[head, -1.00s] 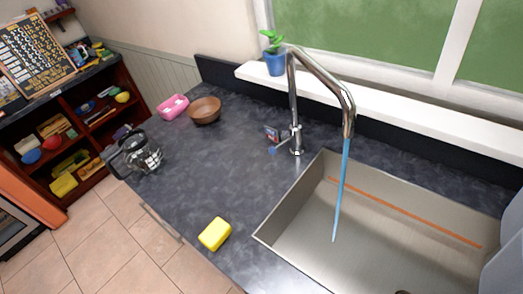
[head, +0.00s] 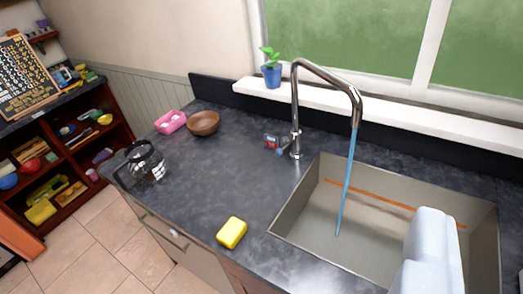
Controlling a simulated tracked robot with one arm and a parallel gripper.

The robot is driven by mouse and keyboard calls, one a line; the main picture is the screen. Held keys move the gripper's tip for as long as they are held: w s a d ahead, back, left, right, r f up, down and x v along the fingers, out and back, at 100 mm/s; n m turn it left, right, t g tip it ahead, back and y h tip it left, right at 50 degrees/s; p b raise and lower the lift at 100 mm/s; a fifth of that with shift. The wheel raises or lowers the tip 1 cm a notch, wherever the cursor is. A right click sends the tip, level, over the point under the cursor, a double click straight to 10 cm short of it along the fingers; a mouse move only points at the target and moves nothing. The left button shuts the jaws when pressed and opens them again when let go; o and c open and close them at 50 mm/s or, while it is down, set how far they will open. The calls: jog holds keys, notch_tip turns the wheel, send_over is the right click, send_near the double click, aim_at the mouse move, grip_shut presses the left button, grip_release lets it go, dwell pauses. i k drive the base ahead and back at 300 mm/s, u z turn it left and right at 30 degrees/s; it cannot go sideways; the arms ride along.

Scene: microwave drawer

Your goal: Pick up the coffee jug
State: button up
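The coffee jug (head: 146,163) is a dark, see-through glass jug with a black handle on its left side. It stands upright on the dark countertop (head: 215,170), near the counter's left end. A pale blue-white part, which looks like my gripper (head: 432,255), shows at the lower right over the sink. It is well apart from the jug. Its fingertips are not clear, so I cannot tell whether it is open or shut. Nothing is seen held in it.
A yellow sponge (head: 231,233) lies at the counter's front edge. A brown bowl (head: 203,123) and a pink container (head: 171,122) stand behind the jug. The tall faucet (head: 296,110) runs water into the sink (head: 300,215). Shelves (head: 75,150) stand left, beyond tiled floor.

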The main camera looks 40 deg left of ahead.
aim_at(146, 165)
jog(key=u, duration=0.6)
jog(key=i, duration=1)
jog(key=z, duration=0.05)
jog(key=k, duration=1.05)
jog(key=u, duration=1.05)
jog(key=i, duration=1.4)
jog(key=u, duration=0.1)
